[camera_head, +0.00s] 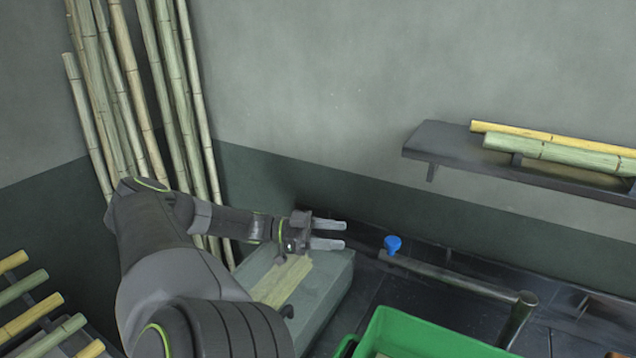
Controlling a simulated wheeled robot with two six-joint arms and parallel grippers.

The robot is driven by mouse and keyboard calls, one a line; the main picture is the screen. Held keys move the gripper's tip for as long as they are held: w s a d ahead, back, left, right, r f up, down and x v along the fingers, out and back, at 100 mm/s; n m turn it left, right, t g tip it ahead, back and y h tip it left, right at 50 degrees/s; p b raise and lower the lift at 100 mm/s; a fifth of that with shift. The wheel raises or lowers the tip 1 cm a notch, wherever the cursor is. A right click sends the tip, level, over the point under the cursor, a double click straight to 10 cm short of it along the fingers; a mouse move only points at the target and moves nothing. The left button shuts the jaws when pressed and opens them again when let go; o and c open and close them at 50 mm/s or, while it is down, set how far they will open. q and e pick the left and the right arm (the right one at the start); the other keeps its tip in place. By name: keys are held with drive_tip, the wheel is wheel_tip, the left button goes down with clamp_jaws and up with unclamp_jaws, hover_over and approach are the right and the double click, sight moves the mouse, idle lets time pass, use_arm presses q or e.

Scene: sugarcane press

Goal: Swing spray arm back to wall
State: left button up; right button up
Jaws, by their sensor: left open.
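The spray arm (455,279) is a dark metal tube lying roughly level, with a blue knob (392,244) near its left end and a bend downward at its right end. My left gripper (344,234) reaches in from the left with its two fingers apart and pointing right. It is empty. Its fingertips are a short way left of the blue knob, with a gap between them. My right gripper is not in view.
A grey block (330,290) sits below my left gripper. A green crate (425,335) stands in front of the tube. A wall shelf (440,146) holds cane pieces. Tall canes (135,80) lean in the left corner. A rack of cut canes (40,315) is at lower left.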

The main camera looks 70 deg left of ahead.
use_arm(q)
drive_tip(key=shift+v, duration=1.75)
